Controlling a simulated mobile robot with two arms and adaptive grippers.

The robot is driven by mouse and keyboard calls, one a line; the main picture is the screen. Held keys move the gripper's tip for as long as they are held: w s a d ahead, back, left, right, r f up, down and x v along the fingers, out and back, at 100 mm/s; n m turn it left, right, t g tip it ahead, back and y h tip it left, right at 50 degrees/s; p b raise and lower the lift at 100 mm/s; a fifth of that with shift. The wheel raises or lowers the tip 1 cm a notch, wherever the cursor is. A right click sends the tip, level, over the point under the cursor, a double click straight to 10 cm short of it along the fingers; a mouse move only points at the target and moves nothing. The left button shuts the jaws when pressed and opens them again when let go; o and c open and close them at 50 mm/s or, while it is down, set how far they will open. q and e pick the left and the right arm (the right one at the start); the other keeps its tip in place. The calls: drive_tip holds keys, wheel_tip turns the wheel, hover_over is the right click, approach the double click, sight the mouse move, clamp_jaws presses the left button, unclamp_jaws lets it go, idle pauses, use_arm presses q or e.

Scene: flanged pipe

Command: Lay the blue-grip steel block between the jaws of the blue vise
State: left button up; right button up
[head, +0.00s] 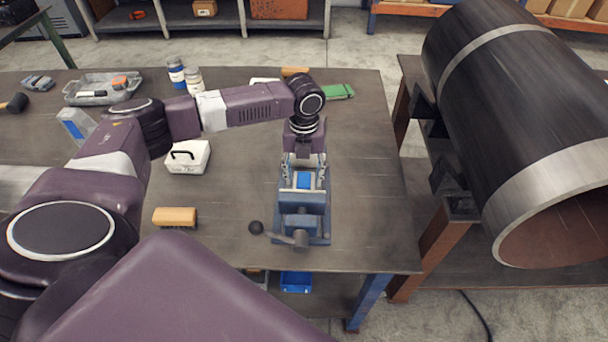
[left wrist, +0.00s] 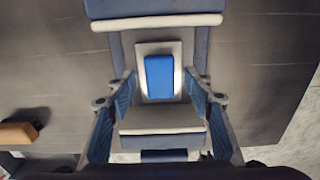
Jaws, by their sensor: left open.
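The blue vise (head: 301,222) stands on the workbench, its handle toward the bench's front edge. In the left wrist view, one vise jaw (left wrist: 155,23) is at the top and the other (left wrist: 162,125) is lower down. The steel block with its blue grip (head: 304,180) lies between them; it shows whole in the left wrist view (left wrist: 159,66), grip upward. I cannot tell whether it touches either jaw. My left gripper (head: 304,171) is over the vise, pointing down. Its fingers are spread, one on each side of the block, with gaps between. My right gripper is not in view.
A wooden brush (head: 175,216), a white box with a dark handle (head: 188,157) and a grey tray (head: 103,89) are on the bench to the left. A green item (head: 338,91) lies behind the vise. The bench right of the vise is clear.

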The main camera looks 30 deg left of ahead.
sight(304, 180)
use_arm(q)
wheel_tip(304, 180, up, 12)
idle(0.5)
idle(0.7)
